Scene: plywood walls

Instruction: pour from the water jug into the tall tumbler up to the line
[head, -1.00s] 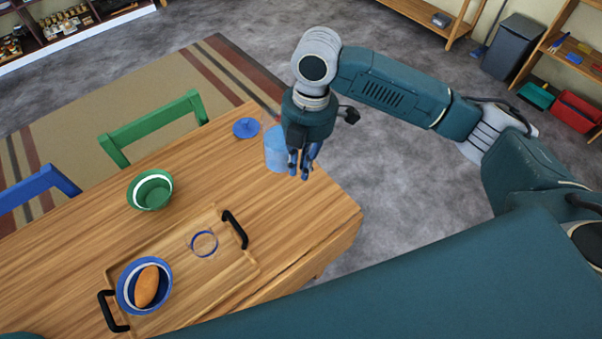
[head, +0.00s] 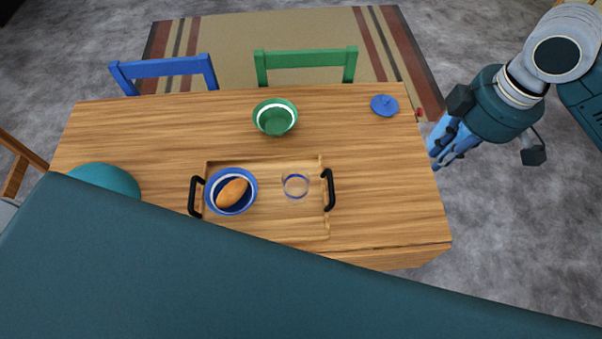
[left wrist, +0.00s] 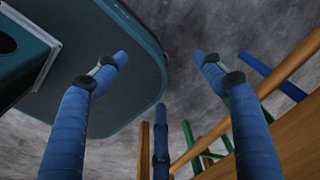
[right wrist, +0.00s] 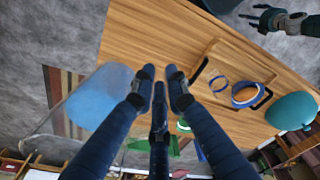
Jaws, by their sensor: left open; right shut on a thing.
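The tall tumbler (head: 296,185) is clear with a blue ring. It stands on the right part of the wooden tray (head: 290,226). My right gripper (head: 440,155) is just past the table's right edge in the head view, well right of the tumbler. It is shut on the water jug (right wrist: 92,98), which is translucent with blue water inside and shows left of the fingers in the right wrist view. In the head view the hand hides most of the jug. My left gripper (left wrist: 160,62) is open and empty, away from the table top.
A blue bowl (head: 213,205) with a bread roll (head: 232,193) shares the tray, which has black handles. A green bowl (head: 275,117) and a blue lid (head: 384,105) lie behind. A blue chair (head: 165,69) and green chair (head: 306,60) stand at the far edge. The table's right part is clear.

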